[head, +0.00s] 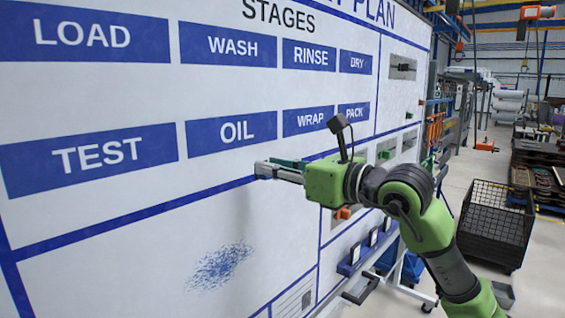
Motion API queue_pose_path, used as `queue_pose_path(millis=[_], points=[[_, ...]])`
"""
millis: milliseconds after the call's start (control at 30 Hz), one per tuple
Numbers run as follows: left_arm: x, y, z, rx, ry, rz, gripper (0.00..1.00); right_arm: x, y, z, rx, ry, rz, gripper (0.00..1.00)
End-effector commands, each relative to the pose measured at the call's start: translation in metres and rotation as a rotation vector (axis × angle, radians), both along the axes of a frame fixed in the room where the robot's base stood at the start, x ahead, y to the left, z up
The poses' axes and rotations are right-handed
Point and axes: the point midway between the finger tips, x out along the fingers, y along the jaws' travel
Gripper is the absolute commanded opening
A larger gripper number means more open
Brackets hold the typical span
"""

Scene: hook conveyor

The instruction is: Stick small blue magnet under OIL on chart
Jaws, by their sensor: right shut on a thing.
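The white chart (60,285) fills the left of the head view, with blue stage labels in two rows. The OIL label (236,131) is in the lower row, between TEST (95,154) and WRAP (308,120). My right gripper (262,170) reaches in from the right, with its fingertips at the chart just below and right of OIL. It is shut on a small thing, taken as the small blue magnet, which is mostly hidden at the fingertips. Whether it touches the chart I cannot tell. My left gripper is not in view.
A blue smudge (218,268) marks the chart's lower part. Grey pieces (402,67) sit on the chart's right panel, and blue holders (348,268) are along its lower edge. A black wire basket (495,222) stands on the floor at right.

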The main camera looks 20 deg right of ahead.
Motion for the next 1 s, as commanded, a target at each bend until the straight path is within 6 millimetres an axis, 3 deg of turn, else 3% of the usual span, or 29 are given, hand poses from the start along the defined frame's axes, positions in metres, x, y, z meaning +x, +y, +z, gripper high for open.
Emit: queue_pose_path(millis=[200,500,1000], points=[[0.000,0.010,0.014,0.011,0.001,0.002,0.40,0.018,0.013,0.003,0.001,0.001,0.002,0.03],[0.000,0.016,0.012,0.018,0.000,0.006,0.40,0.038,0.026,0.001,0.001,-0.001,0.000,0.03],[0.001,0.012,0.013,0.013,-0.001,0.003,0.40,0.044,0.029,0.001,-0.001,-0.001,0.000,0.03]])
